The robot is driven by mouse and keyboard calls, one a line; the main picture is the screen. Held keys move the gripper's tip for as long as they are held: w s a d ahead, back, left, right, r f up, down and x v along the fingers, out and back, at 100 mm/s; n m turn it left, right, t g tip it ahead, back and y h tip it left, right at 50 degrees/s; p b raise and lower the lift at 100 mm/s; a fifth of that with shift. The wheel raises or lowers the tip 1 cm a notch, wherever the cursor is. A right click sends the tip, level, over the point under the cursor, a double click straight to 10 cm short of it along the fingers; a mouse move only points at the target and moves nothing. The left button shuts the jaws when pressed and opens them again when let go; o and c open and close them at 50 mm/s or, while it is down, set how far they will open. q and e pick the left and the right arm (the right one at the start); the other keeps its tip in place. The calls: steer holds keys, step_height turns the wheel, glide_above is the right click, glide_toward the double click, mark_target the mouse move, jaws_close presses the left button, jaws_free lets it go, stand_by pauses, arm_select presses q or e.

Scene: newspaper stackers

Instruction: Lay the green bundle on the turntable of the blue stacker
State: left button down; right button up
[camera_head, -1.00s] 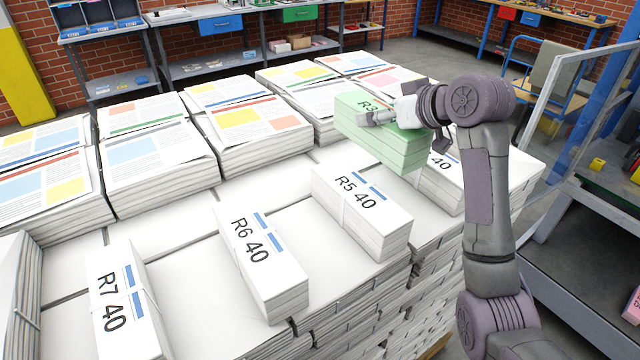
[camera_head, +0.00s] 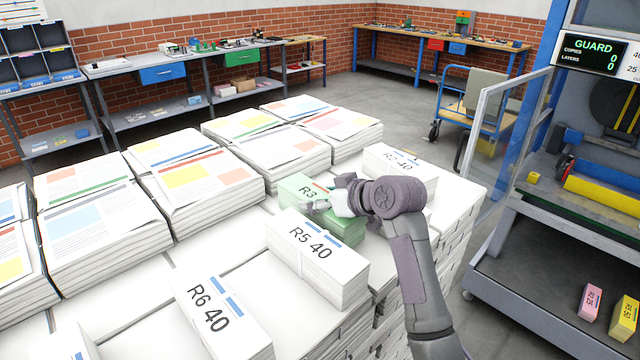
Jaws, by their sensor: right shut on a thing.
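The green bundle (camera_head: 350,229), marked R3, is among the white bundles on the large paper stack, behind the R5 bundle (camera_head: 335,282). R5 hides part of its lower front, so I cannot tell whether it touches the stack. My right gripper (camera_head: 328,203) is shut on the green bundle at its top. The blue stacker (camera_head: 541,100) stands at the right edge, with a blue post and a lit GUARD panel (camera_head: 590,48) showing zero copies and layers. I cannot make out its turntable. My left gripper is not in view.
The R6 bundle (camera_head: 225,325) is in front and the R2 bundle (camera_head: 398,160) behind. Tall newspaper piles (camera_head: 190,175) line the left and back. A clear guard panel (camera_head: 497,135) stands out from the stacker.

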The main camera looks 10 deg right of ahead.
steer(key=o, duration=1.4)
steer(key=shift+f, duration=0.2)
steer(key=shift+c, duration=0.2)
steer(key=shift+o, duration=0.9)
steer(key=shift+s+r, duration=0.1)
